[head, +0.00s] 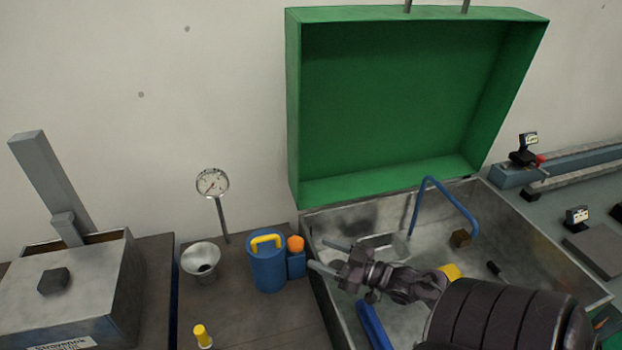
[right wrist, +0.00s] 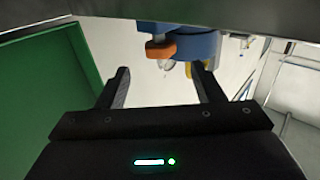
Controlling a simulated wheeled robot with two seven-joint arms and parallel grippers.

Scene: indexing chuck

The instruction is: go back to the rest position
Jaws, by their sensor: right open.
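My right gripper (head: 322,256) reaches in from the lower right in the head view, above the left part of an open metal case (head: 424,208) with a raised green lid (head: 400,100). Its two fingers are apart with nothing between them. The fingers also show spread in the right wrist view (right wrist: 162,88). The fingertips point left toward a blue can (head: 267,270) with a yellow handle and an orange cap (head: 296,244); I cannot tell how far apart they are. My left gripper is in neither view.
Left of the case, a dark bench holds a metal funnel cup (head: 201,262), a dial gauge on a stem (head: 212,184) and a small yellow-topped item (head: 203,336). A grey box (head: 75,290) stands far left. A blue handle (head: 447,200) rises inside the case.

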